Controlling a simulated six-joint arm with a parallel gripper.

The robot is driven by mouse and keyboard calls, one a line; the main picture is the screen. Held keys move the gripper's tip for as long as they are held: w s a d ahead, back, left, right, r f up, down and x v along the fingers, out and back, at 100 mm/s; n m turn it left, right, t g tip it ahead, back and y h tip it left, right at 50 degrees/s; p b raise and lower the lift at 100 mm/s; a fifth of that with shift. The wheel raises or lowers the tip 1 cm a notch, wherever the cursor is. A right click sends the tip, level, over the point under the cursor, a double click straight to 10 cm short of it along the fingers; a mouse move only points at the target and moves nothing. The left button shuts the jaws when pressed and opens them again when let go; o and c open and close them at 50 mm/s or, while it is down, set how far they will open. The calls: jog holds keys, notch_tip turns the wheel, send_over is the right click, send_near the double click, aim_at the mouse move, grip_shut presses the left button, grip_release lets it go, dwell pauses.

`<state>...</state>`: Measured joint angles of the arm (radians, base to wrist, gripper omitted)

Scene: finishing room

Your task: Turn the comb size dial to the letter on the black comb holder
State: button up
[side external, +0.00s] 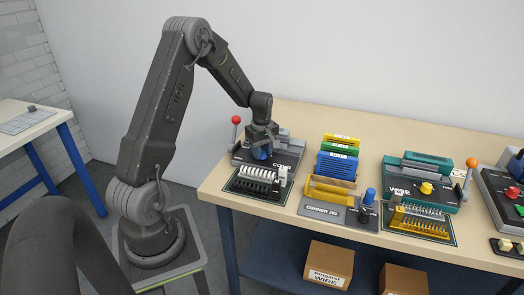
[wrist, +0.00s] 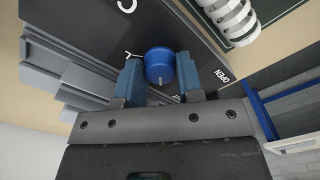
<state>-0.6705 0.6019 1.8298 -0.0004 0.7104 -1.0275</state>
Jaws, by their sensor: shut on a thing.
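A blue round knob (wrist: 160,62) sits on the dark top of the comb machine (side external: 290,160). In the wrist view my gripper (wrist: 160,78) has its blue-padded fingers on either side of the knob, shut on it. In the side view my gripper (side external: 262,143) reaches down over the machine and covers most of the knob. White marks, including "OPEN", are printed around the knob; some are partly hidden by the fingers. The black comb holder (side external: 238,186), with a white comb (side external: 258,174), lies in front of the machine. I cannot read a letter on it.
A red-ball lever (side external: 235,120) stands at the machine's left. Coloured strips (side external: 337,163) stand to the right, then a grey corner block (side external: 322,208) and a teal wire machine (side external: 440,185) with an orange-ball lever. Bare table (side external: 300,112) shows behind them.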

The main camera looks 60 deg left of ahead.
jog(key=m, duration=0.4)
jog(key=shift+m, duration=2.3)
jog(key=o, duration=0.9)
notch_tip(320, 180, up, 14)
jog(key=shift+f, duration=0.1)
